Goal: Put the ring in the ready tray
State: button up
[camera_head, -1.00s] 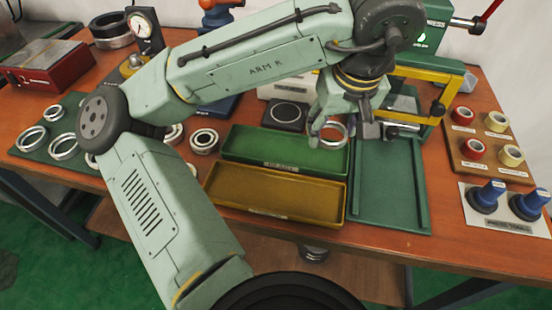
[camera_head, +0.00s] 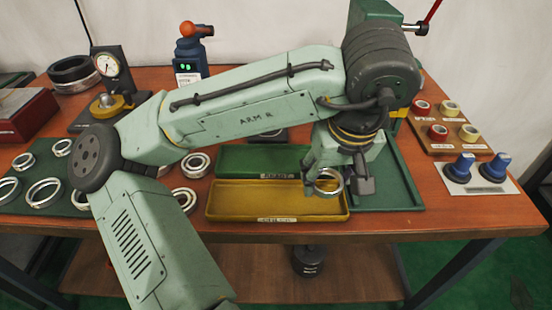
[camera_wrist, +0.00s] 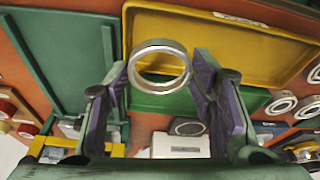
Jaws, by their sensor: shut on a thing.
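The silver bearing ring (camera_head: 340,184) is held between the fingertips of my gripper (camera_head: 326,182). In the wrist view the ring (camera_wrist: 158,89) sits upright across the gap between the two purple-padded fingers (camera_wrist: 160,68), which are shut on it. The green ready tray (camera_head: 262,158), with its label on the front edge, lies left of and behind the gripper in the head view. My gripper hides its right end. In the head view the ring overlaps the right part of the yellow tray; its exact height is unclear. A strip of the ready tray (camera_wrist: 255,97) shows in the wrist view.
The yellow tray (camera_head: 240,200) lies directly in front of the ready tray. A larger green tray (camera_head: 400,190) is to the right.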

jog(key=p, duration=0.1)
send_over(277, 162)
jog(key=shift+s+f, duration=0.45)
jog(key=shift+f, duration=1.95)
jog(key=shift+f, duration=0.2)
jog(key=o, duration=1.2)
jog(key=v, duration=1.2)
jog(key=shift+r, duration=0.25)
